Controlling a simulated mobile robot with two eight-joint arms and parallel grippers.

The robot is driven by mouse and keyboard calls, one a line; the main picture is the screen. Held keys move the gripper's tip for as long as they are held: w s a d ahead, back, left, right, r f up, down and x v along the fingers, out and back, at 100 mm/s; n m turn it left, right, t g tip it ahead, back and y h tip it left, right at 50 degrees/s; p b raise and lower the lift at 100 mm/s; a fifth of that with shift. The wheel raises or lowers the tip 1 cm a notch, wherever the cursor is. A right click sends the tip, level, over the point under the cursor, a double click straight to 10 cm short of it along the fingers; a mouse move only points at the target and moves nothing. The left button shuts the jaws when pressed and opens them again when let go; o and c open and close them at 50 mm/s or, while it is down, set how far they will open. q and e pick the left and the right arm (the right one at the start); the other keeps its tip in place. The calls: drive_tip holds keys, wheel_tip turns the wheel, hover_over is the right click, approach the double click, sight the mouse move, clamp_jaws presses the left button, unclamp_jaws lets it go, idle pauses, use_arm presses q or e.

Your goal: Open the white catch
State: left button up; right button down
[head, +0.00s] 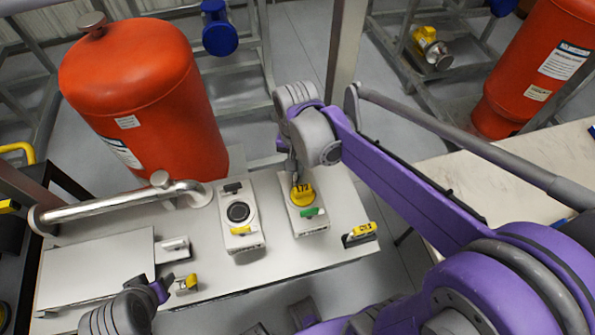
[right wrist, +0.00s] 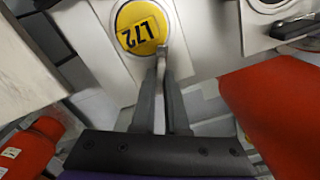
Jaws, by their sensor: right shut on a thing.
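A slim white box with a yellow disc (head: 303,194), marked with black characters, lies on the bench. The disc fills the top of the right wrist view (right wrist: 140,27). The white catch (right wrist: 162,53) shows as a small pale piece at the disc's edge. My right gripper (head: 293,172) is at the far end of this box; in the wrist view its two fingers (right wrist: 163,75) are shut on the catch. The fingers hide part of it, and its angle is hard to tell. My left gripper (head: 163,288) is low at the left, its fingers unclear.
A green handle (head: 312,213) is at the box's near end. A second box (head: 240,207) with a black dial stands to its left. A red tank (head: 150,95) stands behind, with a metal pipe (head: 120,204) before it. A yellow-tagged plate (head: 360,232) is at right.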

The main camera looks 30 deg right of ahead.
drive_tip(key=shift+m, duration=0.7)
drive_tip(key=shift+m, duration=3.4)
drive_tip(key=m, duration=0.3)
drive_tip(key=shift+m, duration=0.3)
